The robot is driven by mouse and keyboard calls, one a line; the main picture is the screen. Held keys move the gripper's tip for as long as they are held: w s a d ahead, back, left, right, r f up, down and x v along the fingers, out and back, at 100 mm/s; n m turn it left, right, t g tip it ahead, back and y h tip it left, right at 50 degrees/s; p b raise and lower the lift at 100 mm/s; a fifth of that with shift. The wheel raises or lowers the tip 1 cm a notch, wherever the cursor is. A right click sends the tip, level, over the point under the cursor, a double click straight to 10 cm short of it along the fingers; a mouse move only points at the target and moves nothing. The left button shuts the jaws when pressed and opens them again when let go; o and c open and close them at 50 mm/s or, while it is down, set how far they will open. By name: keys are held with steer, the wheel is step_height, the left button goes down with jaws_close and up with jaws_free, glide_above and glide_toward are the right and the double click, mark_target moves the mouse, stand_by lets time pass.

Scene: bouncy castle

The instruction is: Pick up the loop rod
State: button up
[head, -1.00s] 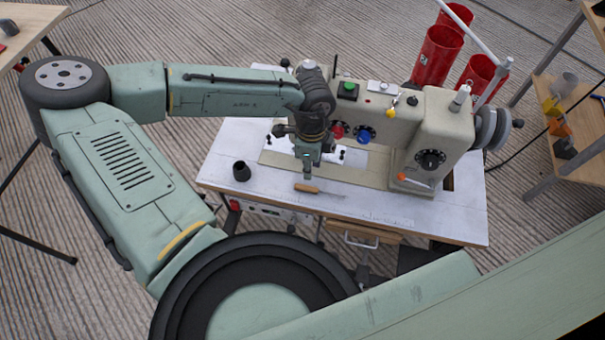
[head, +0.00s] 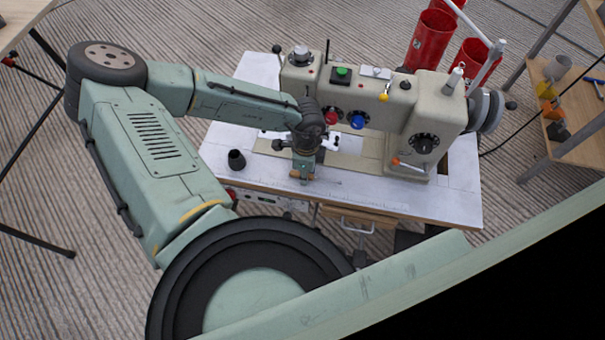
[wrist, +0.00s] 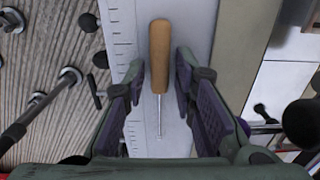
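The loop rod, with a tan wooden handle and a thin metal shaft, lies on the white sewing table (head: 390,205). In the wrist view, the loop rod (wrist: 159,50) points its handle away from me, and its shaft runs back between the fingers. My gripper (wrist: 160,75) is open, with one dark-padded finger on each side of the rod and a gap on both sides. In the head view, my gripper (head: 302,175) is low over the table near its front edge and hides most of the rod.
The beige sewing machine (head: 430,110) stands behind and right of my gripper, with knobs and a lever. A small black cone (head: 236,159) stands on the table to the left. Red cylinders (head: 430,40) are behind the machine. The table front right is clear.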

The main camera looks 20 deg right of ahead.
steer(key=shift+c, duration=0.4)
jaws_close()
steer(key=shift+r, duration=0.1)
